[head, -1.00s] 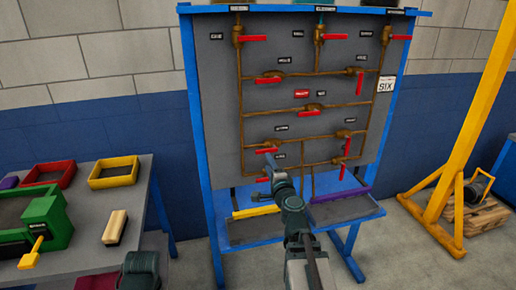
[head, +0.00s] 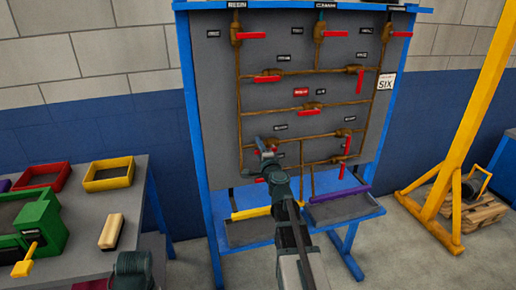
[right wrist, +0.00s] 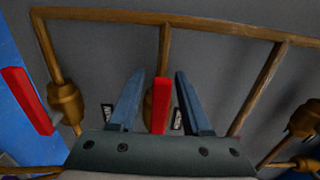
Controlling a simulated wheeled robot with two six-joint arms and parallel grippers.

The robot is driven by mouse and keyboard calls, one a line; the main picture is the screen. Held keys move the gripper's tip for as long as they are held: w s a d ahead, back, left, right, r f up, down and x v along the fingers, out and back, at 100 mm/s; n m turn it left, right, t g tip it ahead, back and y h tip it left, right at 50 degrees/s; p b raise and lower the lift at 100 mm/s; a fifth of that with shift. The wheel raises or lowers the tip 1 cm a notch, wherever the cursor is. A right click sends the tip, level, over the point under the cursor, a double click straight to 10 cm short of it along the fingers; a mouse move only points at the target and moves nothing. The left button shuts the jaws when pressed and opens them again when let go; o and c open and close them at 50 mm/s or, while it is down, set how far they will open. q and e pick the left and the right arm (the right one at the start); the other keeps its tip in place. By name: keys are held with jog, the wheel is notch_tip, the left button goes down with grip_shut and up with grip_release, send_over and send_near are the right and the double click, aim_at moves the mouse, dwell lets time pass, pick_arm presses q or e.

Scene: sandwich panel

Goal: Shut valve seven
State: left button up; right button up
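A grey panel (head: 215,100) carries brass pipes and several valves with red levers. The valve labels are too small to read, so I cannot tell which valve is seven. My right gripper (head: 264,146) is at the lower left of the panel, in front of a red lever (head: 269,153) that it partly hides. In the right wrist view, my right gripper (right wrist: 156,88) is open, with a red lever (right wrist: 160,106) between its two blue fingers. I see gaps beside the lever; contact cannot be told.
Another red lever (right wrist: 27,100) on a brass valve (right wrist: 64,104) is left of the fingers. Blue frame posts (head: 194,130) flank the panel, and a blue-edged shelf (head: 325,222) is below. A table (head: 85,228) with trays stands left; a yellow post (head: 468,130) stands right.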

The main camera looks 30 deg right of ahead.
grip_shut()
dwell(1.2)
